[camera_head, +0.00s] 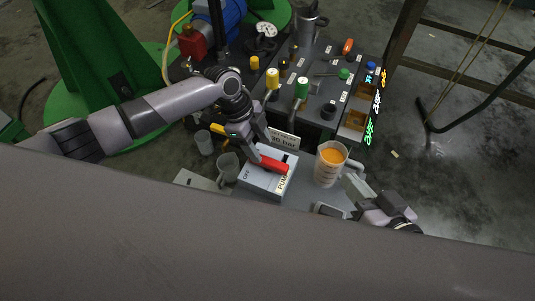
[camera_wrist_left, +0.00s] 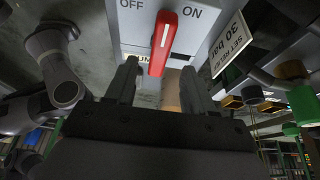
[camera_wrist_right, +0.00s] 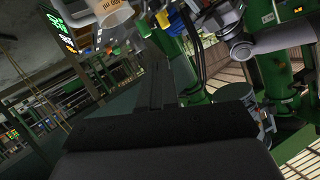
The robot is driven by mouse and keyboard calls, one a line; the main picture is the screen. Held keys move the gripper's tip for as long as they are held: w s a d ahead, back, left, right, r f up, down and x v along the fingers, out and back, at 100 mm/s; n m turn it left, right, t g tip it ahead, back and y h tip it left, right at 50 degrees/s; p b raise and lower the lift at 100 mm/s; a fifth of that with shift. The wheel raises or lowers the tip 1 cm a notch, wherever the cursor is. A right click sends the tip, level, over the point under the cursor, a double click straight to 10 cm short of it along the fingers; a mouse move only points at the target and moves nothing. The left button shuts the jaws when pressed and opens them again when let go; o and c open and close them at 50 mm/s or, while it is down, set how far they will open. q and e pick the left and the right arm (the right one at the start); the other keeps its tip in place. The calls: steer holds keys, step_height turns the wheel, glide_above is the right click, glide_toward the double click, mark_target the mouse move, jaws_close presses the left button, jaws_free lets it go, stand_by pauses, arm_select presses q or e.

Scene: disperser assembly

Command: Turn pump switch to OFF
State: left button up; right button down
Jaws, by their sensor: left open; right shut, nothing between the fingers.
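The pump switch is a red lever (camera_head: 273,165) on a light grey box (camera_head: 256,184). In the left wrist view the lever (camera_wrist_left: 163,42) stands nearly upright in the picture, between the OFF label at left and the ON label at right. My left gripper (camera_head: 257,157) is open at the box. In the left wrist view its fingers (camera_wrist_left: 159,72) are on either side of the lever's near end, with gaps visible on both sides. My right gripper (camera_head: 356,190) is shut and empty, right of the box; its closed fingers show in the right wrist view (camera_wrist_right: 157,80).
A beaker of orange liquid (camera_head: 331,164) stands right of the box, close to my right gripper.

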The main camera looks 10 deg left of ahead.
mark_target(268, 160)
arm_select(q)
steer(key=b+x, duration=0.2)
steer(key=x, duration=0.3)
steer(key=shift+d+f, duration=0.1)
steer(key=shift+f, duration=0.2)
jaws_close()
